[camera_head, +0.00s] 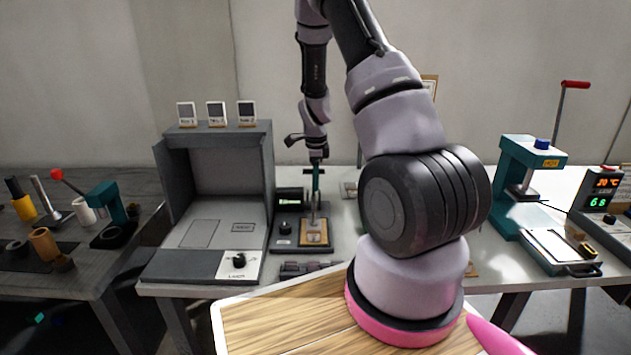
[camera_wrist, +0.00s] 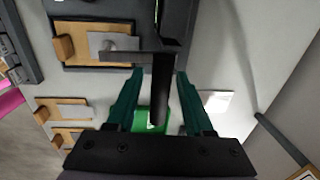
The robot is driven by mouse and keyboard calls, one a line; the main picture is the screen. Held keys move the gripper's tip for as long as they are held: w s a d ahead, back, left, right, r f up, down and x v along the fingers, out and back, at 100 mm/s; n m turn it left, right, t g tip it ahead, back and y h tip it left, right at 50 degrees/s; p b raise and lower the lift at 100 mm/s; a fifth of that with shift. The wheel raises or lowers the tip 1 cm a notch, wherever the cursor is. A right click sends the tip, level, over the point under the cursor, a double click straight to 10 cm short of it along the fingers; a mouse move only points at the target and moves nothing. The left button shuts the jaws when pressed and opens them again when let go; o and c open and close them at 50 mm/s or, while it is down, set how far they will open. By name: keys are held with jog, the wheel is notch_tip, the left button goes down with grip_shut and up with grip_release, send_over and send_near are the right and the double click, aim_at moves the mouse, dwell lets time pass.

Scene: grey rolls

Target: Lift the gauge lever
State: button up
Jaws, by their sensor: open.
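The gauge (camera_head: 287,243) is a dark unit on the table with a small lit display and a knob. A wooden block with a grey piece (camera_wrist: 108,42) sits on its base in the wrist view. A dark bar that looks like the gauge lever (camera_wrist: 160,88) runs between my fingers in the wrist view. My gripper (camera_wrist: 158,95) has teal fingers, open on either side of the bar, with visible gaps. In the head view my gripper (camera_head: 316,178) is above the gauge, pointing down. Whether the fingers touch the lever cannot be told.
A grey booth (camera_head: 215,190) stands close left of the gauge. A teal press (camera_head: 527,175) and a controller with a lit display (camera_head: 602,190) stand at the right. Wooden blocks with grey pieces (camera_wrist: 65,112) lie beside the gauge. A dark side table (camera_head: 60,255) is at far left.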

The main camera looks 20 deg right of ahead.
jog(key=shift+f, duration=0.35)
grip_shut()
dwell(1.2)
